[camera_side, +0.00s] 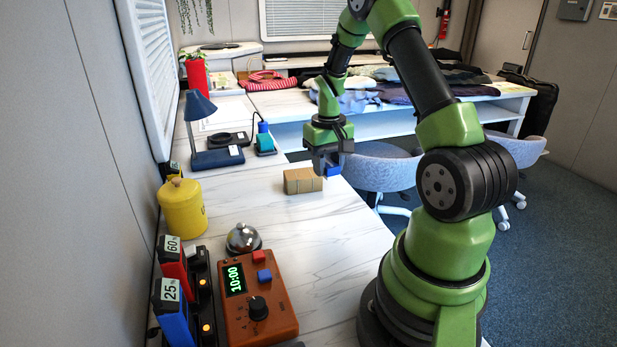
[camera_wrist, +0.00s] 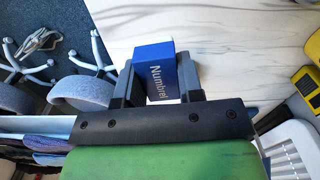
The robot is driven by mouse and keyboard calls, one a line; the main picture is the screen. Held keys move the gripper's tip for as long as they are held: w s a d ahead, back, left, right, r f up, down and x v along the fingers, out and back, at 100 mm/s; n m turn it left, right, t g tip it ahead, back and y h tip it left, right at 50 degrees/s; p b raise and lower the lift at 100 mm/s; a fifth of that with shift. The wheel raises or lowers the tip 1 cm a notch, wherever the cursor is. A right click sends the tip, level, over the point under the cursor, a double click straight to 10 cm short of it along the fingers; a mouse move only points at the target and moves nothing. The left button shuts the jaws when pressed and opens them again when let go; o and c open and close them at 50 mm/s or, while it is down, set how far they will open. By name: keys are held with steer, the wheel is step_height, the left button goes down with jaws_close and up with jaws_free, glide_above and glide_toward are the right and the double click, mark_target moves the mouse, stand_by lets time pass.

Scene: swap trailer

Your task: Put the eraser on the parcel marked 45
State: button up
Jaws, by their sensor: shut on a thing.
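My gripper (camera_side: 331,167) is shut on a blue block lettered "Numbrel" (camera_wrist: 155,74), which looks like the eraser. Both fingers press its sides in the wrist view. In the side view its blue end (camera_side: 334,172) shows below the fingers, held above the table's right edge. A brown cardboard parcel (camera_side: 302,182) lies on the table just left of and below my gripper. No number can be read on it from here. The parcel does not show in the wrist view.
The white marble-look table (camera_side: 331,220) is clear around the parcel. An orange timer box (camera_side: 262,318), a bell (camera_side: 243,239) and a yellow canister (camera_side: 183,208) stand nearer the camera. A blue lamp (camera_side: 217,157) is at the back left. A chair (camera_side: 380,170) stands right of the table.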

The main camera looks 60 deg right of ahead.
step_height(320, 180, up, 3)
glide_above(302, 173)
steer(key=s, duration=0.1)
steer(key=r+m, duration=0.1)
steer(key=f, duration=0.9)
steer(key=shift+w+f, duration=0.4)
steer(key=shift+f, duration=0.1)
steer(key=o, duration=0.9)
